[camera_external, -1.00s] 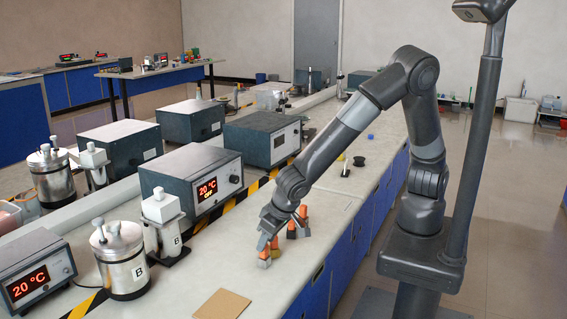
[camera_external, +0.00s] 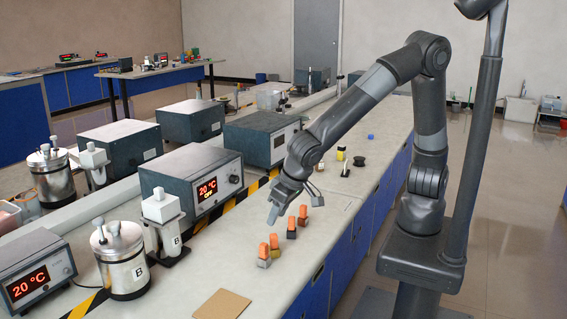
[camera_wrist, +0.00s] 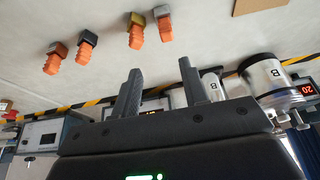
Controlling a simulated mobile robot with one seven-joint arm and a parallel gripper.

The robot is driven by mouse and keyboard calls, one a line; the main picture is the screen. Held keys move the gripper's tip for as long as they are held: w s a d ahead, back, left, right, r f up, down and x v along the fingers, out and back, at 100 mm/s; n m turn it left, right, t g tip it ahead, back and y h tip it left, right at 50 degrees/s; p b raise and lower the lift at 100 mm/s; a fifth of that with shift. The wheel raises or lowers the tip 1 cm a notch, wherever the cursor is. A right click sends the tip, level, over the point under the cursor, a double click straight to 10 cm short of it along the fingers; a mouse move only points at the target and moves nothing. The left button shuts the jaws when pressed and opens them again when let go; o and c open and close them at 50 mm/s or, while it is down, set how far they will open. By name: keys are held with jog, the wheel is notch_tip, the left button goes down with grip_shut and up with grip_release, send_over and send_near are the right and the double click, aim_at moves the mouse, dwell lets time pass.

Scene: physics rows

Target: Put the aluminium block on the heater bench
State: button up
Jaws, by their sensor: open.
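Several small blocks with orange tops stand in a loose row on the white bench. A light grey block (camera_wrist: 160,12), which looks like the aluminium one, is at the top of the wrist view beside a brass-coloured block (camera_wrist: 135,17); it appears to be the nearest block (camera_external: 264,262) in the external view. I cannot tell which piece is the heater bench.
A dark box (camera_external: 190,180) reading 20 °C OFF stands behind a white device (camera_external: 161,208) marked B. A metal vessel (camera_external: 122,268) marked B stands nearer. A brown mat (camera_external: 222,305) lies at the front. Black-yellow tape (camera_external: 228,207) runs along the bench.

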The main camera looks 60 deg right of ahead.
jog(key=w+d+r+y, duration=0.1)
jog(key=d+r, duration=0.4)
jog(key=d, duration=0.7)
jog(key=w+d+r, duration=0.1)
jog(key=d+r, duration=0.4)
jog(key=d, duration=0.7)
jog(key=s+d+r, duration=0.1)
jog(key=s+d, duration=0.4)
jog(key=d, duration=0.2)
jog(key=s+d+r+t+h, duration=0.1)
jog(key=s+d+r, duration=0.1)
jog(key=s+d, duration=0.4)
jog(key=shift+d+r, duration=0.3)
jog(key=shift+d, duration=0.8)
jog(key=shift+o, duration=0.4)
